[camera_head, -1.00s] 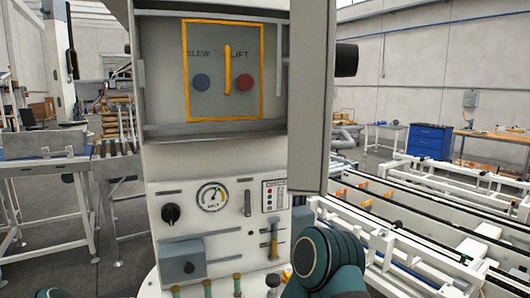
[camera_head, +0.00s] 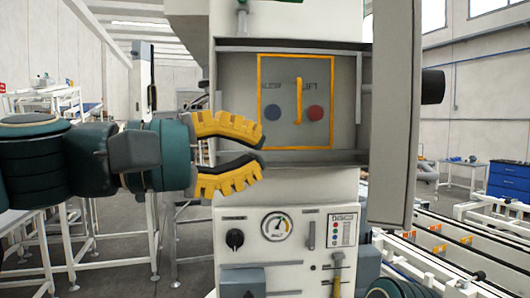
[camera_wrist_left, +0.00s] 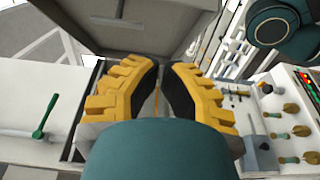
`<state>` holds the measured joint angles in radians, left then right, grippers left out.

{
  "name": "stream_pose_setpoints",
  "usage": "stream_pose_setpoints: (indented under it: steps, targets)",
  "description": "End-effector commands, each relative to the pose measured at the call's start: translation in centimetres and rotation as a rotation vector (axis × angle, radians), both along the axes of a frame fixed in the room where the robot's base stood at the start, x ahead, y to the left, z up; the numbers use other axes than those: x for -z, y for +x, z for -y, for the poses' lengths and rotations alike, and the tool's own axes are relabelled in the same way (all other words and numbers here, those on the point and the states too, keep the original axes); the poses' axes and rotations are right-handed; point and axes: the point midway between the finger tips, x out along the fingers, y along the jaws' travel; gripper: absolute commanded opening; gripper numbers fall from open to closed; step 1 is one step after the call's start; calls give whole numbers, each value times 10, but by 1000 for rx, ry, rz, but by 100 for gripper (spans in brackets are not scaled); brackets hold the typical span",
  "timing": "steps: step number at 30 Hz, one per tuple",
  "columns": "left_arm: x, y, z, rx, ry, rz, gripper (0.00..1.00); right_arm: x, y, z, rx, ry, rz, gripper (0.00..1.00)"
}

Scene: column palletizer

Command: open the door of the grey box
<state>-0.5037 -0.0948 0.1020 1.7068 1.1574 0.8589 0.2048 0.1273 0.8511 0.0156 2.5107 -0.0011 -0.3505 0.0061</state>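The grey box (camera_head: 345,163) is the upper housing on the white machine. Its front is open, showing an orange-framed panel with a blue knob, a red knob and a yellow lever. A tall grey door panel (camera_head: 394,110) stands out from its right side. My left gripper (camera_head: 264,153) is in front of the box's lower left edge, its yellow fingers slightly apart with nothing visible between them. In the left wrist view its fingertips (camera_wrist_left: 165,68) also show a narrow gap. My right gripper is out of view; only teal parts of that arm show at the lower right.
Below the box is a control panel (camera_head: 290,233) with a gauge, a black knob and levers. A smaller grey-blue box (camera_head: 242,282) sits under it. White conveyor frames (camera_head: 450,245) run along the right. White tables (camera_head: 110,228) stand at the left.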

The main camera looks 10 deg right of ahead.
Motion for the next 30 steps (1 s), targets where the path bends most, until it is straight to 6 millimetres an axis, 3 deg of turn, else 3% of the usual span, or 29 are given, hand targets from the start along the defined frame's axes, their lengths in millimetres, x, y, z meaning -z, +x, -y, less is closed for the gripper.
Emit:
stream_pose_setpoints:
  steps: [12,21,30]
  targets:
    - [1,11,82,2,3,0,0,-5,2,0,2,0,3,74]
    - [1,-11,107,-1,2,0,0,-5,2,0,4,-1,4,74]
    - [1,-13,109,-2,2,-1,0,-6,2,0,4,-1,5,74]
